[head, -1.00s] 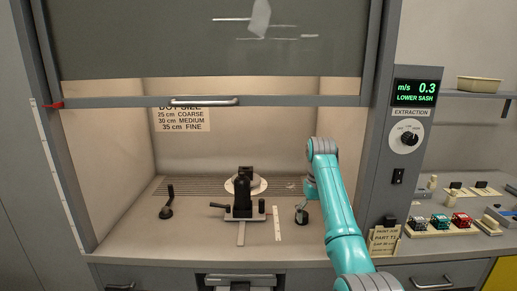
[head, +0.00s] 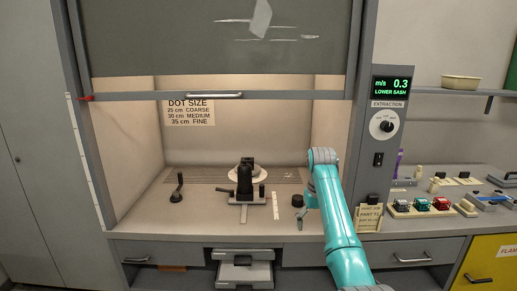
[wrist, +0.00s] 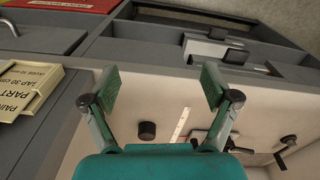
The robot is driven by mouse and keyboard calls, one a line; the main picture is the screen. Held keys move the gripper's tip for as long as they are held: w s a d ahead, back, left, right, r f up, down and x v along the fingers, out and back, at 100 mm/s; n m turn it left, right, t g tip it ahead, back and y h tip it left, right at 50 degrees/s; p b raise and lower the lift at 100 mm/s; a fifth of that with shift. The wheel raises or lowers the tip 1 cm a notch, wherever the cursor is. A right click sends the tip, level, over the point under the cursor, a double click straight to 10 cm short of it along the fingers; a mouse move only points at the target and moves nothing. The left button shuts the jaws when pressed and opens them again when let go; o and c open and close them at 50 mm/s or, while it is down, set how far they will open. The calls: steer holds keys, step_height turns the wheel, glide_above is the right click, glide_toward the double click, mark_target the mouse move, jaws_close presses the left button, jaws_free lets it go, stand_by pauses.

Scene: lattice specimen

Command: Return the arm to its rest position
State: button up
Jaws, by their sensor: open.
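My teal arm (head: 335,225) rises from the bottom of the head view and bends at a grey joint in front of the hood's right side. Its far end is mostly hidden behind the arm in that view. In the wrist view my gripper (wrist: 158,88) has its two fingers spread wide with nothing between them. Beyond the fingers are the hood's front edge and drawers, with a black knob (wrist: 147,130) and a white ruler strip (wrist: 181,125) on the hood floor.
The hood's sash (head: 220,40) hangs partly lowered above the opening. A black stand with a white disc (head: 244,185) and a black crank (head: 178,192) are inside. Two drawer units (head: 245,273) protrude below the bench.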

steer(key=s+f+t, duration=0.2)
steer(key=s+f, duration=0.2)
steer(key=f, duration=1)
steer(key=s+f+t, duration=0.1)
steer(key=s+f, duration=0.3)
steer(key=f, duration=1)
steer(key=s+f+m+t, duration=0.1)
steer(key=s+f+t, duration=0.1)
steer(key=s+f, duration=0.6)
steer(key=s+f+t, duration=0.2)
steer(key=s+f, duration=0.3)
steer(key=s, duration=0.6)
steer(key=s+r+t, duration=0.2)
steer(key=s+r, duration=0.1)
steer(key=s, duration=0.9)
steer(key=s+r+t, duration=0.2)
steer(key=s+r, duration=0.1)
steer(key=s, duration=1)
steer(key=s+r+t, duration=0.1)
steer(key=s+r, duration=0.7)
steer(key=r, duration=0.3)
steer(key=s+r+m+t, duration=0.1)
steer(key=s+r+t, duration=0.1)
steer(key=s+r, duration=0.5)
step_height(320, 180, up, 4)
steer(key=shift+s+d+r+t, duration=0.15)
steer(key=shift+s+d+t, duration=0.15)
steer(key=shift+s+d, duration=0.1)
